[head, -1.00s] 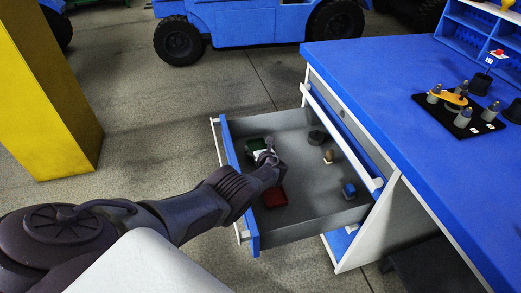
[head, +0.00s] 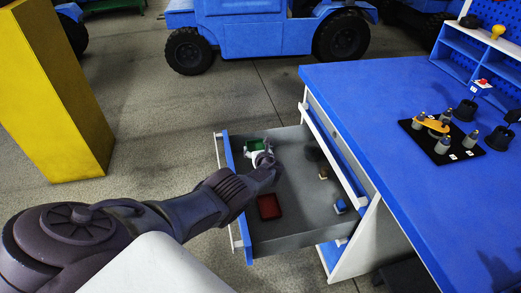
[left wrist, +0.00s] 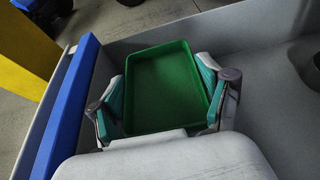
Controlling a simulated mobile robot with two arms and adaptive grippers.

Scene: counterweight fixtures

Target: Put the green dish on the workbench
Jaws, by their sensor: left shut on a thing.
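The green dish (left wrist: 162,85) is a shallow rectangular tray between the two fingers of my left gripper (left wrist: 165,98) in the left wrist view. The fingers are shut on its two opposite sides. In the head view the green dish (head: 254,146) is at the far left of the open drawer, partly hidden by my left gripper (head: 262,157). I cannot tell whether the dish is clear of the drawer floor. The blue workbench (head: 375,85) stands to the right, above the drawer. My right gripper is not in view.
The open drawer (head: 290,233) also holds a red dish (head: 269,207), a blue block (head: 340,206), a small tan object (head: 323,173) and a dark round piece. A black fixture board (head: 466,152) with grey weights stands on the workbench; its near-left top is clear.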

